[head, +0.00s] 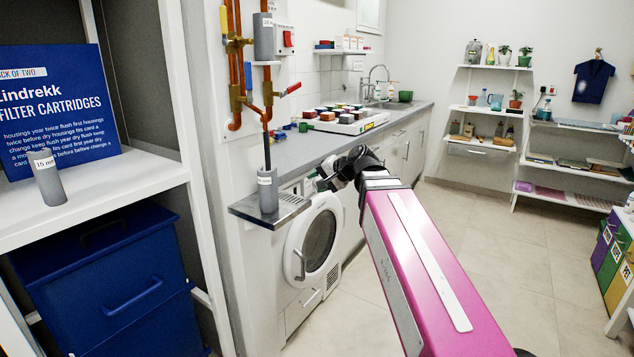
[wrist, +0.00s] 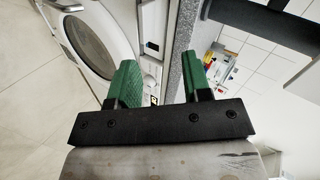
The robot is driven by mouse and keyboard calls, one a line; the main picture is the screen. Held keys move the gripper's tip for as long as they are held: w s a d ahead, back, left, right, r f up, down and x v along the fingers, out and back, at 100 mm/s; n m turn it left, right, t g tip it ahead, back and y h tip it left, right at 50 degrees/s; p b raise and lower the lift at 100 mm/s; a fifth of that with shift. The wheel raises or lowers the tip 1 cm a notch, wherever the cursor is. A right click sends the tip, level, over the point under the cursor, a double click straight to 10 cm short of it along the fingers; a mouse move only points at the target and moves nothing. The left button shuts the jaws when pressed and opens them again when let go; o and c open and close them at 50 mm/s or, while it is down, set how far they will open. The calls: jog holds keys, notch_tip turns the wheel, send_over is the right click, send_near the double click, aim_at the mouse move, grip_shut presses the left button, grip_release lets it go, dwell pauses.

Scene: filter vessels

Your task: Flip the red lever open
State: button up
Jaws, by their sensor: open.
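The red lever (head: 291,88) sticks out to the right and slightly up from the copper pipes on the white wall in the head view. I cannot make out the lever in the wrist view.
A grey cylinder (head: 268,190) stands on a small metal shelf (head: 245,210) below the pipes. The washing machine (head: 315,240) and counter (head: 400,118) are beside my gripper. A tray of coloured blocks (head: 345,122) lies on the counter. Open floor (head: 460,230) is to the right.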

jog(key=shift+a, duration=0.1)
grip_shut()
jog(key=m+t+y, duration=0.2)
jog(key=m+y, duration=1.2)
jog(key=y, duration=0.2)
send_near(291, 89)
jog(key=w+d+f, duration=0.3)
jog(key=f, duration=0.4)
jog(key=s+d+r+x, duration=0.1)
jog(key=r+x, duration=0.1)
jog(key=x, duration=1)
jog(key=shift+r, duration=0.3)
